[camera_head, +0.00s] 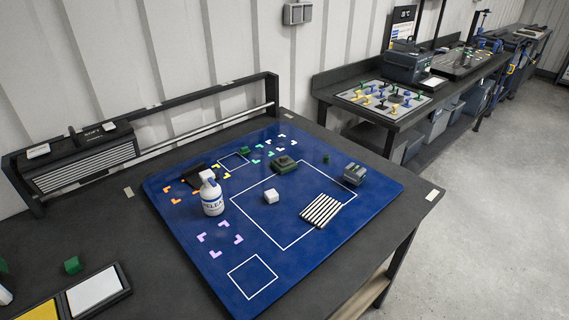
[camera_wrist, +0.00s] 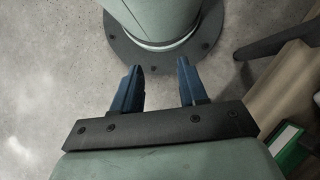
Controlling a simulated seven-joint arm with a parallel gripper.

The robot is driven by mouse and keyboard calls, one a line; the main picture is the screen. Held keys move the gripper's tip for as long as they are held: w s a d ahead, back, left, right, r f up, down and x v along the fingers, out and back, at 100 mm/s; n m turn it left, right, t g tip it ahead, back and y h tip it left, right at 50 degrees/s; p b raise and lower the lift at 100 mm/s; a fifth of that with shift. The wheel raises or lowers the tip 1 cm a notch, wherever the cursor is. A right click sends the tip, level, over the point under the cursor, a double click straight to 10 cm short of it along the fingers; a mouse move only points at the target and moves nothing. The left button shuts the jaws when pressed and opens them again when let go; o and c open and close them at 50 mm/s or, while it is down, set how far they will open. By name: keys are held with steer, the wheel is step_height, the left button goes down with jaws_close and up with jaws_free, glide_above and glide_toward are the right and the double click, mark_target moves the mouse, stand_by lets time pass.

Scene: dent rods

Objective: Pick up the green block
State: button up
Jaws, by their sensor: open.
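A small green block (camera_head: 72,265) sits on the dark table at the left, above the black tray, in the head view. Another small green block (camera_head: 244,151) is on the blue mat near its small white outlined square. I cannot tell which of them the task means. My gripper (camera_wrist: 160,88) shows only in the wrist view, with its two blue fingers wide apart and nothing between them. It points at my own base and the grey floor. A green-edged object (camera_wrist: 292,146) is partly visible at the lower right there; I cannot tell what it is.
A black tray (camera_head: 124,288) with white and yellow panels is at lower left. A rail stands behind.

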steer(key=o, duration=1.1)
